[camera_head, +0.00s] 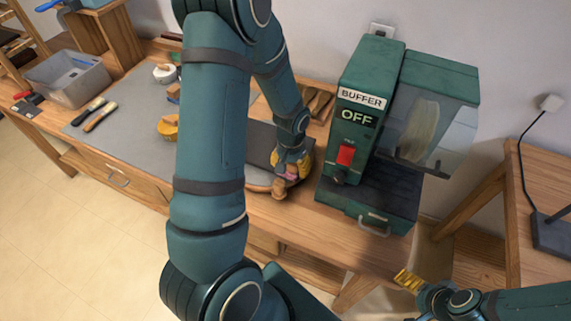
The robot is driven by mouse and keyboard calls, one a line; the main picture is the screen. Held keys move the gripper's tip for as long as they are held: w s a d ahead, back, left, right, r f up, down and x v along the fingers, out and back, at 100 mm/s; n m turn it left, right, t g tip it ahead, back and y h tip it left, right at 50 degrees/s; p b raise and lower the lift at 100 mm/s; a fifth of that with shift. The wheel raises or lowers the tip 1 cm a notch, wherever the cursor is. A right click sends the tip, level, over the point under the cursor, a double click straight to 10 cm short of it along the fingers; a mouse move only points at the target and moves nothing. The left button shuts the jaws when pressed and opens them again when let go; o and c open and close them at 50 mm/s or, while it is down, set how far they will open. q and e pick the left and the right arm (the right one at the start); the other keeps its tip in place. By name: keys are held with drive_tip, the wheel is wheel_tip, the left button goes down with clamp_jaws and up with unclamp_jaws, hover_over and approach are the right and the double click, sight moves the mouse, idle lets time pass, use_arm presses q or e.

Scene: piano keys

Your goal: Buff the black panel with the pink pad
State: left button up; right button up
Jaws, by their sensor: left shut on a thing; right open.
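The black panel (259,145) lies on the workbench, left of the buffer machine, with a wooden edge along its front. My arm hides its left part. My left gripper (291,165) points down over the panel's right end and is shut on the pink pad (291,175). Only a little pink shows between the yellow fingers, and I cannot tell whether the pad touches the panel. My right gripper (408,281) is open and empty, low in front of the bench at the bottom right.
A green buffer machine (360,125) marked OFF, with a red switch, stands close right of the panel. A rounded wooden piece (278,188) is at the bench's front edge. A grey bin (68,80), tools (98,117) and a yellow object (168,127) are further left.

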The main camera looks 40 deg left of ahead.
use_arm(q)
drive_tip(key=shift+w+d+f, duration=0.1)
drive_tip(key=shift+w+d, duration=0.1)
drive_tip(key=shift+d, duration=0.55)
drive_tip(key=shift+w+d, duration=0.2)
drive_tip(key=shift+d, duration=0.55)
drive_tip(key=shift+a, duration=0.1)
drive_tip(key=shift+s+a, duration=0.25)
drive_tip(key=shift+a, duration=0.5)
drive_tip(key=shift+s+a, duration=0.25)
drive_tip(key=shift+a, duration=0.55)
drive_tip(key=shift+s+a, duration=0.25)
drive_tip(key=shift+a, duration=0.5)
drive_tip(key=shift+w+d, duration=0.25)
drive_tip(key=shift+d, duration=0.45)
drive_tip(key=shift+r+p, duration=2)
drive_tip(key=shift+r, duration=1.15)
drive_tip(key=shift+r, duration=0.1)
